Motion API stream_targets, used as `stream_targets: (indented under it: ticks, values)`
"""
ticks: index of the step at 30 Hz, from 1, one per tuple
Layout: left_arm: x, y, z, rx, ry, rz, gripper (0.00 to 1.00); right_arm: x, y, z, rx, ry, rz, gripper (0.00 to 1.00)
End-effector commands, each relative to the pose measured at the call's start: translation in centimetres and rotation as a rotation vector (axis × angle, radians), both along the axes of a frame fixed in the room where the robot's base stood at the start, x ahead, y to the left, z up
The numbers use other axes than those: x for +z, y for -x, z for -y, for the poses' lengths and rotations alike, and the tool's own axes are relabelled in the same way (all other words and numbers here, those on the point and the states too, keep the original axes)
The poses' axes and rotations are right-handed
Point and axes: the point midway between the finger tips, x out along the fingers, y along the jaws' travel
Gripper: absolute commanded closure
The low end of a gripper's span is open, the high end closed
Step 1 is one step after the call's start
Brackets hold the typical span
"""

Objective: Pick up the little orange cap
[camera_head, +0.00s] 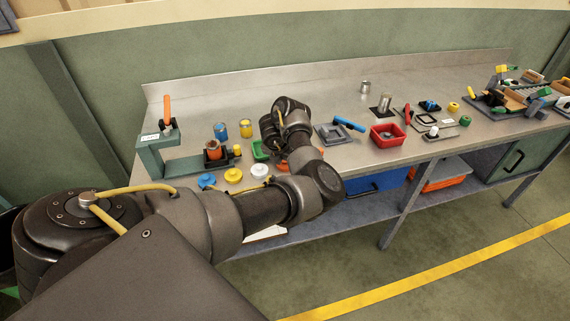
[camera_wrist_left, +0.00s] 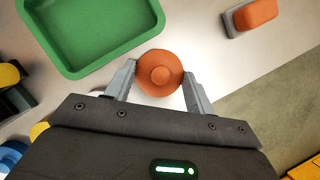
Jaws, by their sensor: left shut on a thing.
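The little orange cap (camera_wrist_left: 160,73) is round with a raised knob in its middle. In the left wrist view it sits between the two grey fingers of my left gripper (camera_wrist_left: 159,75), which is shut on it. I cannot tell whether the cap still touches the bench or is just above it. In the head view my own left arm hides most of the gripper and the cap. My right gripper is in neither view.
A green tray (camera_wrist_left: 62,35) lies close beside the cap. An orange block on a grey base (camera_wrist_left: 252,16) is near the bench edge. White (camera_head: 259,170), yellow (camera_head: 233,175) and blue (camera_head: 207,180) caps lie left of my gripper. A red bin (camera_head: 387,140) stands further right.

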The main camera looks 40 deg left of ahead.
Motion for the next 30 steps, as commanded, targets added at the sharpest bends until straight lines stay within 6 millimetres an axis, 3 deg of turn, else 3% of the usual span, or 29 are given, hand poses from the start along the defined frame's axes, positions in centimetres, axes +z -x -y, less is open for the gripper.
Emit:
stream_targets:
  ticks: [8, 14, 20, 30]
  values:
    - [0.7, -0.1, 0.0, 0.001, 0.001, 0.002, 0.67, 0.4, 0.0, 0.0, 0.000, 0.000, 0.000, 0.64]
    - [3.8, -0.1, 0.1, 0.002, 0.004, 0.005, 0.67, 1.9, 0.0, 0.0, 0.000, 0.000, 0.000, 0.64]
    - [10.2, -0.3, 0.1, 0.005, 0.006, 0.012, 0.67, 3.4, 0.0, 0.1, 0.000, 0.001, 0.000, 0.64]
    - [20.2, -0.1, 0.1, 0.000, 0.003, 0.008, 0.67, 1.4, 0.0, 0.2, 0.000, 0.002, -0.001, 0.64]
